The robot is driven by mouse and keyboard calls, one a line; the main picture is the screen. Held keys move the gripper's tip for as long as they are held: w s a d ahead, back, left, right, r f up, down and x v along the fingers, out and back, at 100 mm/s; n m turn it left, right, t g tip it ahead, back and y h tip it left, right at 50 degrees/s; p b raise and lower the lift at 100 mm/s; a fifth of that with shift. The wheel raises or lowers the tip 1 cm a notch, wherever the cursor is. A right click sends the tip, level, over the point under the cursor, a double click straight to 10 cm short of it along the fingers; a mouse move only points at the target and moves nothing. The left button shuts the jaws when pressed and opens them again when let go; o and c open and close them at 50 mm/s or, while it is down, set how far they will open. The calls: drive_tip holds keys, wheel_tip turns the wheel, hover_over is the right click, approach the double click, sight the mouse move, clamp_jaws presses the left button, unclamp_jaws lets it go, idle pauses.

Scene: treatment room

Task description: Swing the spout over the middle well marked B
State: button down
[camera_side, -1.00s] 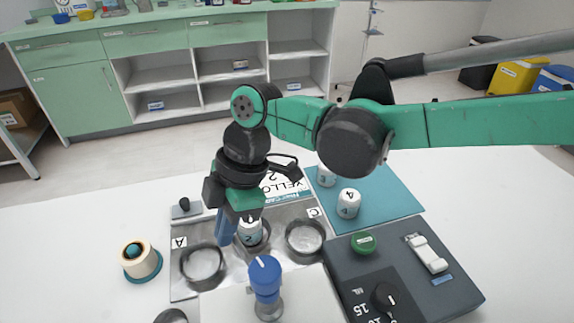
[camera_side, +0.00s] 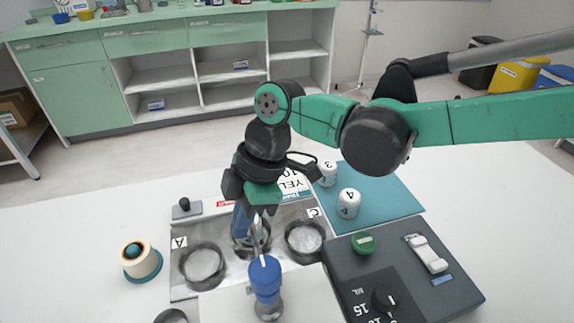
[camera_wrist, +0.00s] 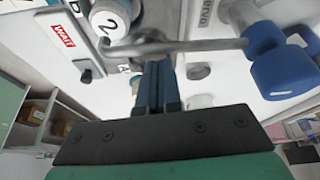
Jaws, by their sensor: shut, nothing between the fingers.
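The spout is a thin grey metal tube (camera_side: 257,232) rising from the blue-knobbed tap (camera_side: 265,278) toward the middle well (camera_side: 249,251). In the wrist view, the spout (camera_wrist: 205,46) runs left from the blue knob (camera_wrist: 283,73), just beyond my fingertips; I cannot tell whether they touch. My gripper (camera_side: 240,238) is shut and empty, its blue fingers low over the middle well. It also shows in the wrist view (camera_wrist: 158,66). A white container marked 2 (camera_wrist: 108,20) shows beside the spout's free end.
White containers marked 3 (camera_side: 327,172) and 4 (camera_side: 348,204) stand on a teal mat (camera_side: 390,205). A dark control box (camera_side: 440,292) with a green button (camera_side: 363,243) is at the right. A cream-and-teal round object (camera_side: 141,262) is at the left.

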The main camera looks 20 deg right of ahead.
wheel_tip(320, 180, up, 10)
drive_tip(key=w+d+r+m+t, duration=0.2)
drive_tip(key=d+m, duration=0.3)
drive_tip(key=d, duration=0.4)
drive_tip(key=s+d+f+m+t+h, duration=0.2)
drive_tip(key=d+m, duration=0.5)
drive_tip(key=d, duration=0.4)
drive_tip(key=s+d+f+m+t+h, duration=0.2)
drive_tip(key=d+m, duration=0.5)
drive_tip(key=d, duration=0.4)
wheel_tip(320, 180, down, 3)
drive_tip(key=s+t, duration=0.1)
drive_tip(key=s, duration=0.2)
drive_tip(key=shift+d+m+t, duration=0.15)
drive_tip(key=shift+m+t, duration=0.15)
drive_tip(key=shift+t, duration=0.1)
